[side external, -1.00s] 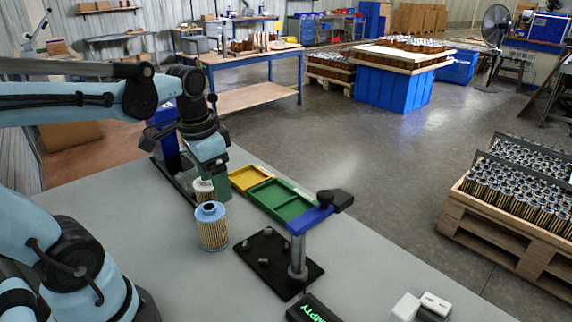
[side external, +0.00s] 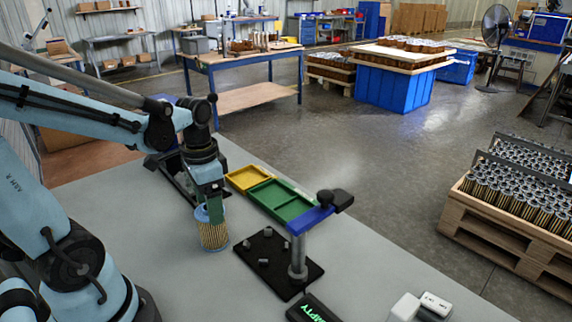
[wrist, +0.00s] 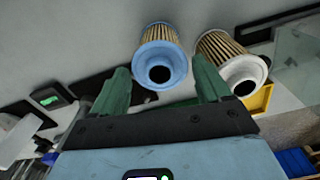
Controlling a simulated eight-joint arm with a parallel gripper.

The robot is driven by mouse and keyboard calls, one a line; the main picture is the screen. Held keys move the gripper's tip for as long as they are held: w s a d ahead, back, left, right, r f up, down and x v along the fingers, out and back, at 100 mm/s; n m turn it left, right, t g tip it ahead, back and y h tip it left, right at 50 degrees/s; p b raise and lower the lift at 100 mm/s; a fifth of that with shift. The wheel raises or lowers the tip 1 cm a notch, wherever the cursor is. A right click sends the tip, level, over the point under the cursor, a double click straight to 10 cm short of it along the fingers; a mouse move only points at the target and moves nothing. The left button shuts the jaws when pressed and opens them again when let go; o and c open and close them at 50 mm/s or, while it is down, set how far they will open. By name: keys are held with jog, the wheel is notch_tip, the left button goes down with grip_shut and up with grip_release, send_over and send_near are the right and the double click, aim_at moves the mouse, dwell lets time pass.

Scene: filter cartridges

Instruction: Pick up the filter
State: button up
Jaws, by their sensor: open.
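The blue-capped filter (side external: 213,237) with tan pleats stands upright on the grey table in the side view. In the wrist view this blue-capped filter (wrist: 160,58) shows its dark centre hole, ahead of and between the green fingers. My gripper (side external: 212,203) is over its top, fingers pointing down; in the wrist view my gripper (wrist: 161,72) is open, with a finger toward each side of the cap. I cannot tell whether either finger touches it. A second, white-capped filter (wrist: 232,62) is close on the right in the wrist view, and my gripper hides it in the side view.
A black base plate with a post and blue arm (side external: 311,218) stands to the right. Green (side external: 281,200) and yellow (side external: 247,178) trays lie behind. A display reading "EMPTY" (side external: 315,309) sits at the front. The table left of the blue-capped filter is bare.

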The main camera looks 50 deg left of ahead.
jog(key=shift+f, duration=2.6)
jog(key=shift+c, duration=0.2)
jog(key=c, duration=0.7)
